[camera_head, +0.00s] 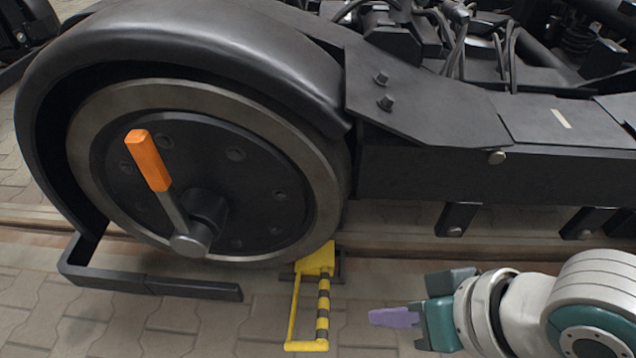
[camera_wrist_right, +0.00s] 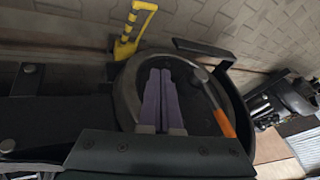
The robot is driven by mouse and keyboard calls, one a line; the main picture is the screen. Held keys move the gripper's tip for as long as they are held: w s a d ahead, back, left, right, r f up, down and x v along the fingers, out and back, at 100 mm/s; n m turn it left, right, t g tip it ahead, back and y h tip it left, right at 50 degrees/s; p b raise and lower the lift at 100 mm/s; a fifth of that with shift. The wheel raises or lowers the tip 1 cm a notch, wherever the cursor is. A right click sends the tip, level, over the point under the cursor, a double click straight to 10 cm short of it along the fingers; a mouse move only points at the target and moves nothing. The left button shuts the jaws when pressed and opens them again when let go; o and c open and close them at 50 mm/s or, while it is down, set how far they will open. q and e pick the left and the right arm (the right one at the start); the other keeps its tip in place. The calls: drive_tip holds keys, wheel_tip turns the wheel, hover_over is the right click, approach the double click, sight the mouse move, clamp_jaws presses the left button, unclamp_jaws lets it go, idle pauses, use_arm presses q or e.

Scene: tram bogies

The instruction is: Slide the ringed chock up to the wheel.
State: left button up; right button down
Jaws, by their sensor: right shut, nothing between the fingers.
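The yellow chock (camera_head: 316,260) sits on the rail by the lower right of the wheel (camera_head: 240,190). A yellow frame handle with one black-ringed bar (camera_head: 323,308) reaches from it toward the near paving. I cannot tell whether chock and wheel touch. In the right wrist view the chock (camera_wrist_right: 124,47) shows at the wheel's upper edge, its handle pointing up. My right gripper (camera_head: 372,316), with purple fingers, is shut and empty, to the right of the handle and apart from it. Its fingers (camera_wrist_right: 160,82) overlap the wheel face in the wrist view. My left gripper is not in view.
An orange-handled lever (camera_head: 148,160) sticks out from the wheel hub. A dark curved guard (camera_head: 200,40) arches over the wheel, with a low black bar (camera_head: 180,287) at its lower left. The dark bogie frame (camera_head: 480,175) runs right. Paving in front is mostly free.

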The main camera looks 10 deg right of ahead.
drive_tip(key=w+d+f+m+b, duration=0.1)
drive_tip(key=d+f+b, duration=0.1)
drive_tip(key=f+b, duration=1.05)
drive_tip(key=w+d+f+m+b, duration=0.1)
drive_tip(key=d+f+b, duration=0.1)
drive_tip(key=f+b, duration=1.05)
drive_tip(key=a+b+x, duration=0.1)
drive_tip(key=b+x, duration=0.8)
drive_tip(key=x, duration=0.6)
drive_tip(key=shift+a+t, duration=0.15)
drive_tip(key=shift+t, duration=0.15)
drive_tip(key=shift+s, duration=0.1)
